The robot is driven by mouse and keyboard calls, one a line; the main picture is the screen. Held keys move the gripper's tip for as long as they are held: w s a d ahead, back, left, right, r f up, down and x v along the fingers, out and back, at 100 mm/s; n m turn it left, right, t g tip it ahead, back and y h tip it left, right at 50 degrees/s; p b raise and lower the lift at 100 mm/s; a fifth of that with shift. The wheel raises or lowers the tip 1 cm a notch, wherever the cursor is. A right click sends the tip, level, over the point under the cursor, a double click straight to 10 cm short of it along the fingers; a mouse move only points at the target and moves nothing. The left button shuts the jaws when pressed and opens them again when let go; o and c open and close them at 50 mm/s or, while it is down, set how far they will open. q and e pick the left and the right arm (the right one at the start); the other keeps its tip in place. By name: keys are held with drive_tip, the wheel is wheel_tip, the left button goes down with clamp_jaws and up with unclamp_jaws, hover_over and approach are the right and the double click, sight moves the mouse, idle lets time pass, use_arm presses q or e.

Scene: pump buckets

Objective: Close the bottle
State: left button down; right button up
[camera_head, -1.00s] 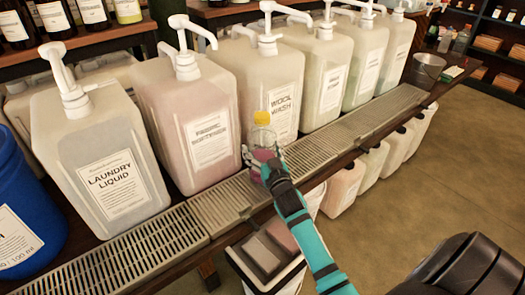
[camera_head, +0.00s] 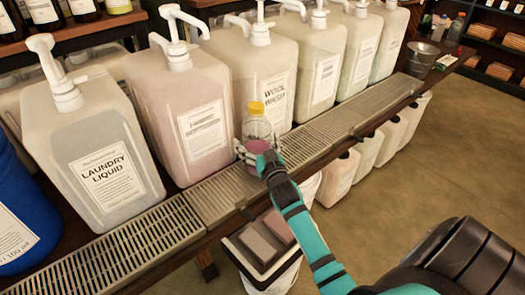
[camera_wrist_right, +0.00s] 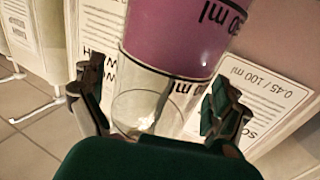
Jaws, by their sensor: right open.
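A small clear bottle (camera_head: 258,128) with pink-purple liquid in its lower part stands upright on the drip tray (camera_head: 220,195), in front of the wool wash container. A yellow cap (camera_head: 257,107) sits at its top; I cannot tell how tightly. My right gripper (camera_head: 254,150) is open around the lower part of the bottle, and hides some of it. In the right wrist view the bottle (camera_wrist_right: 165,45) appears upside down between the open fingers (camera_wrist_right: 158,105); the cap is out of that view. My left gripper is not in view.
Large pump containers stand in a row behind the tray, among them laundry liquid (camera_head: 90,150) and wool wash (camera_head: 250,70). A blue barrel (camera_head: 25,220) is at the left. A metal bucket (camera_head: 422,57) is at the far right end. A white bin (camera_head: 265,250) stands below.

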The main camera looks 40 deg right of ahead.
drive_tip(key=v, duration=1.1)
drive_tip(key=shift+s, duration=0.25)
drive_tip(key=shift+a, duration=0.15)
